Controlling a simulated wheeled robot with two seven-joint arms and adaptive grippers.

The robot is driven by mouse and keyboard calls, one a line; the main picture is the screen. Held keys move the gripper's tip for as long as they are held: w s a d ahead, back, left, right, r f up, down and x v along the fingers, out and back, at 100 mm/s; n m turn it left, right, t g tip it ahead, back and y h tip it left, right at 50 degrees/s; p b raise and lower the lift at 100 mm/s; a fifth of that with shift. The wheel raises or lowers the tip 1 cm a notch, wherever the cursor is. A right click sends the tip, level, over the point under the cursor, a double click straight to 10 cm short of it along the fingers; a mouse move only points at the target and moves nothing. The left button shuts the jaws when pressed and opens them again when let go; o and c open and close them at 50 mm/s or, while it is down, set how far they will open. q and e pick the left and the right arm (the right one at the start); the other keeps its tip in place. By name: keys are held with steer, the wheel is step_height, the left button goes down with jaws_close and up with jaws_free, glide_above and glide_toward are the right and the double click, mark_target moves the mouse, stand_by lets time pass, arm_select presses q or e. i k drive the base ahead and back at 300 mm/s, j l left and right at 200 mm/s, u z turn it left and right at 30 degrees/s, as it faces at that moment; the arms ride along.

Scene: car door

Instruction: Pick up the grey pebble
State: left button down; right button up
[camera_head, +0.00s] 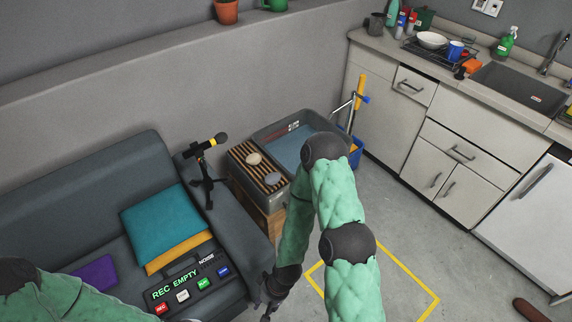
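Two rounded stones lie on the dark-and-tan slatted top (246,150) of the grey bin unit. One is a larger pale beige-grey stone (254,159), and a smaller greyish pebble (272,179) lies just in front and to its right. At this size I cannot be sure which is the grey pebble. My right gripper (267,309) hangs low by the couch's right end, well below the stones in the picture and apart from them. Its fingers are dark and small, so their opening is unclear. My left arm shows at the bottom left, but its gripper is out of view.
A microphone on a stand (207,170) stands left of the slats. The grey couch (90,190) holds cushions and a recorder panel (185,283). A grey basin (290,137) adjoins the slats, partly behind my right arm. Kitchen cabinets (465,150) stand right; floor between is mostly clear.

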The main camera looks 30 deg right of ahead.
mark_target(273, 178)
steer(key=z, duration=1.55)
steer(key=i+l+z, duration=0.1)
steer(key=l+z, duration=0.2)
steer(key=i+l+z, duration=0.15)
steer(key=l+z, duration=0.15)
steer(key=l, duration=0.15)
steer(key=i+l+z, duration=0.15)
steer(key=l+z, duration=0.15)
steer(key=i+u, duration=0.35)
steer(key=i+l+u, duration=0.15)
steer(key=u, duration=0.2)
steer(key=i+l+u, duration=0.2)
steer(key=u, duration=0.2)
steer(key=i+u, duration=0.15)
steer(key=u, duration=0.3)
steer(key=i+u, duration=0.15)
steer(key=u, duration=0.25)
steer(key=i+l+u, duration=0.1)
steer(key=u, duration=0.35)
steer(key=i+l+u, duration=0.15)
steer(key=u, duration=0.3)
steer(key=i+l+u, duration=0.15)
steer(key=u, duration=0.25)
